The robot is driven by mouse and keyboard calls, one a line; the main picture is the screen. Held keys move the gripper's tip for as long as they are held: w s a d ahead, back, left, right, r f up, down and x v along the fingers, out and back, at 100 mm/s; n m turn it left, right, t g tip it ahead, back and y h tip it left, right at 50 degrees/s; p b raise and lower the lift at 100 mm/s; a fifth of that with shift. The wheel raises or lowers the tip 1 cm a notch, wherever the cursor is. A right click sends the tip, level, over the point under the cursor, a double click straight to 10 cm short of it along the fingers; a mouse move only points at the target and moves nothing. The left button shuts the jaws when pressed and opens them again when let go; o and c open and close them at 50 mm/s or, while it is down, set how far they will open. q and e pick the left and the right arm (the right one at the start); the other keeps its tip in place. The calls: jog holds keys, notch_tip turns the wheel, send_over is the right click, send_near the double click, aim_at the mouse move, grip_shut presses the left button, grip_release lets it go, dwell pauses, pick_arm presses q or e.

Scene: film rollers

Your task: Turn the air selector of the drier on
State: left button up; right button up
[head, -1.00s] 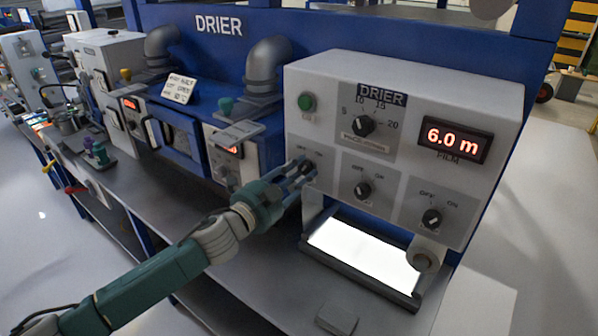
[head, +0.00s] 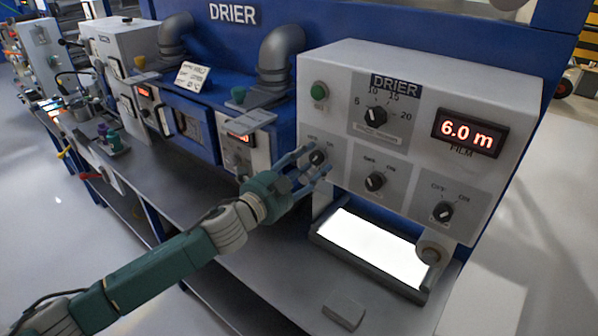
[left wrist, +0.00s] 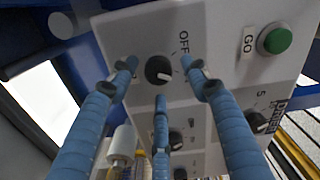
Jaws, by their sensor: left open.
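The white drier control box (head: 400,75) carries a lower row of three black knobs. The lower left knob (head: 317,157) has OFF and ON marks, and its name label is too small to read. It also shows in the left wrist view (left wrist: 158,70), with OFF printed beside it. My left gripper (head: 312,164) is open, its blue fingers spread around this knob with no clear contact. In the left wrist view the left gripper (left wrist: 160,80) has fingertips on several sides of the knob. Which knob is the air selector cannot be read. My right gripper is out of view.
A middle knob (head: 374,181), a right knob (head: 443,211) and a numbered dial (head: 375,116) share the panel. A green button (head: 319,91) is above the left knob. The display (head: 469,133) reads 6.0 m. A lit tray (head: 375,245) lies below.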

pick_arm(q)
jog(key=v, duration=1.1)
jog(key=shift+s+r, duration=0.2)
jog(key=shift+s, duration=0.05)
jog(key=shift+d+f, duration=0.1)
